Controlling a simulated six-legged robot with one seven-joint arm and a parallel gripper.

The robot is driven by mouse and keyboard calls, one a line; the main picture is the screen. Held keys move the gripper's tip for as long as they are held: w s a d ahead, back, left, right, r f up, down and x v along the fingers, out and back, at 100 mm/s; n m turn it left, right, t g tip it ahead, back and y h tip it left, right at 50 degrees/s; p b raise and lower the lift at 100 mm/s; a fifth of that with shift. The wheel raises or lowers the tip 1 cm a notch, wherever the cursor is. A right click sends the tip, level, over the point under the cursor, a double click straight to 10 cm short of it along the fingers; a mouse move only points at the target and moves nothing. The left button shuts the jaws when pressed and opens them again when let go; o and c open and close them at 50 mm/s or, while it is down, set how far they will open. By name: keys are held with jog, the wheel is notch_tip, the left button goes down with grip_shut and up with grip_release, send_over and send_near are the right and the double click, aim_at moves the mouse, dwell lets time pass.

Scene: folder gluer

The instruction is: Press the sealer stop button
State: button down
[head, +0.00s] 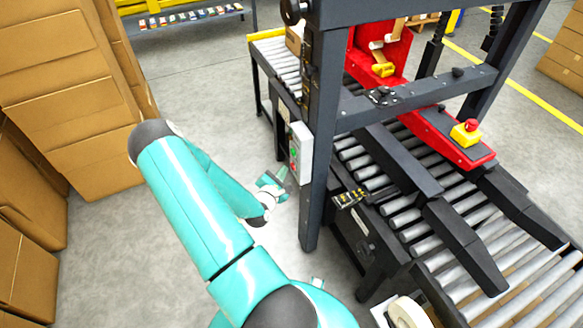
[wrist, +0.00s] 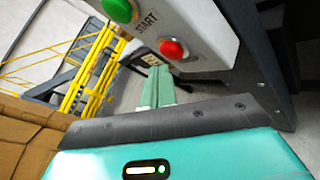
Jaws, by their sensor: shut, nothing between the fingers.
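The sealer's control box (head: 302,146) is light grey and fixed to a dark upright post of the machine. In the wrist view its panel shows a green button (wrist: 118,9) marked START and a round red button (wrist: 174,49) beyond the lettering. My gripper (head: 281,177) is beside the lower part of the box in the head view. In the wrist view my gripper (wrist: 157,72) has its pale green fingers together and empty, with the tips just left of and below the red button. I cannot tell whether they touch the panel.
A yellow box with a red mushroom button (head: 471,127) sits on the red sealing unit above the roller conveyor (head: 480,232). The dark machine post (head: 318,200) stands right of my gripper. Stacked cartons (head: 65,85) line the left. Bare floor lies between.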

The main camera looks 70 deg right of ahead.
jog(key=w+a, duration=0.4)
jog(key=shift+a, duration=0.15)
dwell(0.6)
jog(key=shift+w, duration=0.1)
dwell(0.5)
jog(key=shift+r, duration=0.1)
jog(key=w+a+r+m+g+y, duration=0.25)
jog(key=a+r+m, duration=0.3)
jog(key=r, duration=0.35)
jog(key=w+a+r+m+g+y, duration=0.1)
jog(key=a+r+m+g+y, duration=0.2)
jog(key=a+r, duration=0.5)
jog(key=a+r+t+y, duration=0.3)
jog(key=a+r, duration=0.4)
jog(key=a, duration=0.4)
jog(key=a+r+m+t+y, duration=0.1)
jog(key=a+r+t+y, duration=0.3)
jog(key=a+r, duration=0.3)
jog(key=s+a+r+m+t+y, duration=0.1)
jog(key=a+r+t+y, duration=0.3)
jog(key=a, duration=1)
notch_tip(320, 180, up, 3)
jog(key=shift+a+r, duration=0.1)
jog(key=shift+a, duration=0.25)
